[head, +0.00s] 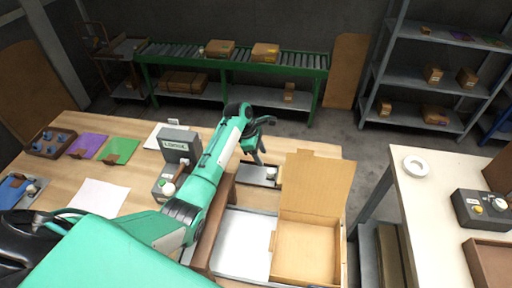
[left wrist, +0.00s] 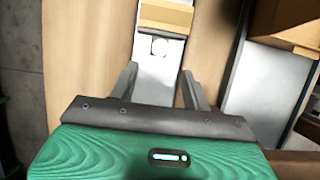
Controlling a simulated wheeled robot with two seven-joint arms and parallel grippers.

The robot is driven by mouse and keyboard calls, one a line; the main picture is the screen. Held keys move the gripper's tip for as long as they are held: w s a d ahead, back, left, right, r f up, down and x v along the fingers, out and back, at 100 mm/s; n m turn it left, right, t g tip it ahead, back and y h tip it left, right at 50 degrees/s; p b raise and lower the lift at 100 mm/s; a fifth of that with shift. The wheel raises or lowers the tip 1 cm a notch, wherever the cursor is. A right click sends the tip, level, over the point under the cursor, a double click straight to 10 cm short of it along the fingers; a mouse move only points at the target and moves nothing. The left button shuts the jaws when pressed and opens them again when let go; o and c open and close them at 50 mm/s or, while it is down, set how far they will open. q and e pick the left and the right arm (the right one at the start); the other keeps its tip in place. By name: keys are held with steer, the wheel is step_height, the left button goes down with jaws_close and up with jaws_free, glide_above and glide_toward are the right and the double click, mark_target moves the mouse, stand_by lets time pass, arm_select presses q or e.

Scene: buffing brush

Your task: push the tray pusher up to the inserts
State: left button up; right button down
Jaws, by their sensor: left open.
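My left gripper (head: 258,152) is above the far side of the wooden bench, pointing down, with its fingers apart and nothing between them. In the left wrist view the fingers (left wrist: 160,70) spread either side of the tray (left wrist: 155,85). The knob (left wrist: 160,47) shows just beyond the fingertips, with a tan block (left wrist: 166,17) across the tray past it. I cannot tell for certain which part is the pusher, and no inserts are clearly identifiable. My right gripper is not in view.
An open cardboard box (head: 305,250) with its lid raised stands right of a white panel (head: 243,245) and a brown upright board (head: 221,218). A grey labelled device (head: 180,145) stands left of my arm. A second table (head: 430,190) is at the right.

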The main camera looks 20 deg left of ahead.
arm_select(q)
steer(key=v, duration=0.4)
steer(key=shift+a+r+b, duration=0.1)
steer(key=shift+r+b, duration=0.2)
steer(key=shift+r, duration=0.05)
